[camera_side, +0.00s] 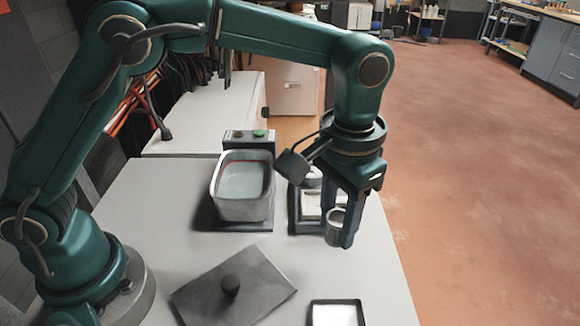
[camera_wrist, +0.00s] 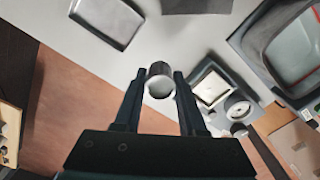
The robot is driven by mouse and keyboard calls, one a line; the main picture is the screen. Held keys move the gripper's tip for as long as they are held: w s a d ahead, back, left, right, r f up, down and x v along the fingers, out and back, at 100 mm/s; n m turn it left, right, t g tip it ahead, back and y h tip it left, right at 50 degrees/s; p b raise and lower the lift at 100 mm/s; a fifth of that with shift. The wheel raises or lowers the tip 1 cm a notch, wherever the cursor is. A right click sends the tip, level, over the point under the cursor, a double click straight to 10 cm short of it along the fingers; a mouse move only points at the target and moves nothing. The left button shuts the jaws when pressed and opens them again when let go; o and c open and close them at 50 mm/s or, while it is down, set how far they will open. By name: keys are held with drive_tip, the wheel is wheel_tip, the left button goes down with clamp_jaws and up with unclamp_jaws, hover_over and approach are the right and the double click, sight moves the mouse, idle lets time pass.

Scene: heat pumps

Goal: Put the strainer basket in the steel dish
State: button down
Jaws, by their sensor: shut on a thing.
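The strainer basket (camera_side: 333,229) is a small grey cylinder between the fingers of my gripper (camera_side: 344,238), held near the right edge of the table. In the wrist view the basket (camera_wrist: 160,80) sits between the two fingertips of my gripper (camera_wrist: 159,73), its round end facing the camera. The gripper is shut on it. The steel dish (camera_side: 337,314) looks like a shallow rectangular tray with a dark rim at the front of the table, apart from the gripper. It also shows in the wrist view (camera_wrist: 108,18), upper left, and looks empty.
A grey tub (camera_side: 243,208) with liquid stands on a base behind, left of my gripper. A dark fixture (camera_side: 298,222) with pale parts stands just beside the gripper. A dark lid with a knob (camera_side: 232,287) lies at the front left. Pale table shows between lid and dish.

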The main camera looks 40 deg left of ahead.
drive_tip(key=s+d+m, duration=0.1)
drive_tip(key=s+d, duration=0.1)
drive_tip(key=s+d+f+m, duration=0.1)
drive_tip(key=s+d, duration=0.1)
drive_tip(key=d, duration=0.1)
drive_tip(key=s+d+f+m, duration=0.1)
drive_tip(key=s+d, duration=0.1)
drive_tip(key=shift+s+d+f, duration=0.1)
drive_tip(key=shift+s+d, duration=0.1)
drive_tip(key=shift+s, duration=0.1)
drive_tip(key=shift+s+d+f+m, duration=0.25)
drive_tip(key=shift+s+d+m, duration=0.05)
drive_tip(key=shift+s, duration=0.1)
drive_tip(key=shift+f, duration=1.6)
drive_tip(key=shift+f, duration=0.55)
drive_tip(key=shift+c, duration=2)
unclamp_jaws()
wheel_tip(320, 180, up, 5)
drive_tip(key=shift+r, duration=0.1)
